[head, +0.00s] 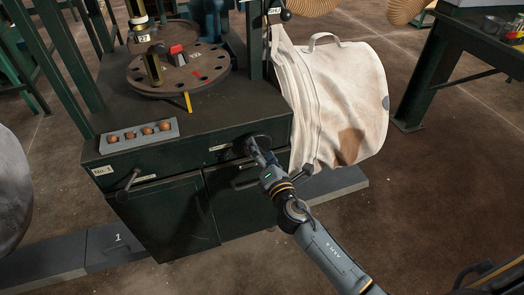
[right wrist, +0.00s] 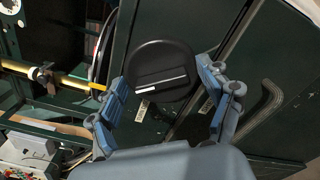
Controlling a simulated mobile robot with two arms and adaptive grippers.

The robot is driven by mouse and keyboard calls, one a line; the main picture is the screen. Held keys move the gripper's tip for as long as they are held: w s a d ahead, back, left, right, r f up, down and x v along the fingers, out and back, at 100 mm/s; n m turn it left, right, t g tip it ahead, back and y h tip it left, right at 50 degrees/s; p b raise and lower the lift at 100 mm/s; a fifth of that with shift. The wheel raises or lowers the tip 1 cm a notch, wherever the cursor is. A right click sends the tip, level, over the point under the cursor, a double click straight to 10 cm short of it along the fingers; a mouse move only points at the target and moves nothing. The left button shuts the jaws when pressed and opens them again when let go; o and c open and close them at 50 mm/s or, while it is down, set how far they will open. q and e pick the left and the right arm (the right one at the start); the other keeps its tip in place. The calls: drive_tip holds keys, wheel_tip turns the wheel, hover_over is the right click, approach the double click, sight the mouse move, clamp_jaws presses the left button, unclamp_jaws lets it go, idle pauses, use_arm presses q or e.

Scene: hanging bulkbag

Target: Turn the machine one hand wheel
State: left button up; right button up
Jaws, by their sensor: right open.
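The green machine (head: 160,190) carries a "No. 1" plate at its front left corner. A dark round hand wheel (head: 240,146) sits on its front face, near the right end. My right gripper (head: 254,148) is at this wheel and hides part of it. In the right wrist view the wheel (right wrist: 160,58) shows as a black disc with a slot-like bar across it. The open blue fingers of the gripper (right wrist: 160,82) stand on either side of the disc. I cannot tell whether they touch its rim. My left gripper is not in view.
A lever with a dark knob (head: 127,186) sticks out at the machine's front left. A round indexing plate (head: 178,78) and a tray of brown knobs (head: 139,137) are on top. A cream bulk bag (head: 340,95) hangs to the right.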

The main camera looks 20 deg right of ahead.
drive_tip(key=shift+c, duration=0.2)
drive_tip(key=shift+s+r, duration=0.1)
drive_tip(key=shift+r, duration=0.05)
drive_tip(key=c, duration=1.1)
drive_tip(key=shift+d+r+m, duration=0.1)
drive_tip(key=shift+m, duration=0.2)
